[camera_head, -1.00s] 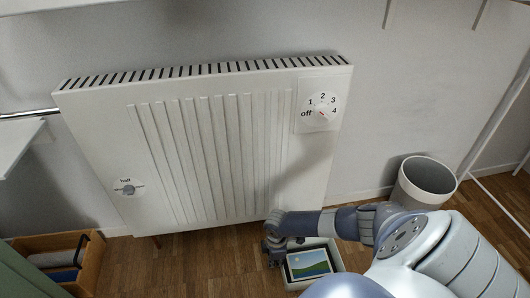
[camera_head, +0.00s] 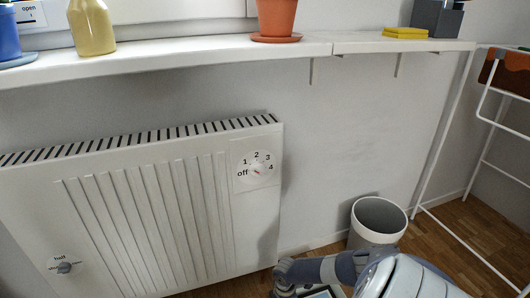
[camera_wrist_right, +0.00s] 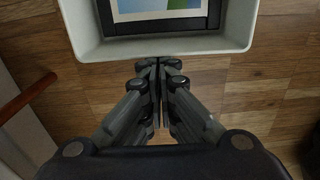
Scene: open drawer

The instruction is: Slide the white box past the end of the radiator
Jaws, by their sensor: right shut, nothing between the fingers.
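The white box (camera_wrist_right: 89,44) fills the top of the right wrist view and holds a framed picture (camera_wrist_right: 165,17) lying inside. In the head view only a small part of the box (camera_head: 338,291) shows at the bottom edge, just right of the radiator's end. The white radiator (camera_head: 140,215) hangs on the wall at the left. My right gripper (camera_wrist_right: 158,64) is shut and empty, its fingertips at the box's near wall; I cannot tell whether they touch. It is partly cut off in the head view (camera_head: 284,292). My left gripper is not in view.
A grey-white bin (camera_head: 376,228) stands on the floor right of the box, near the wall. A white rack (camera_head: 443,130) stands farther right. A windowsill shelf (camera_head: 210,52) with pots runs above. Bare wooden floor (camera_wrist_right: 270,95) surrounds the box.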

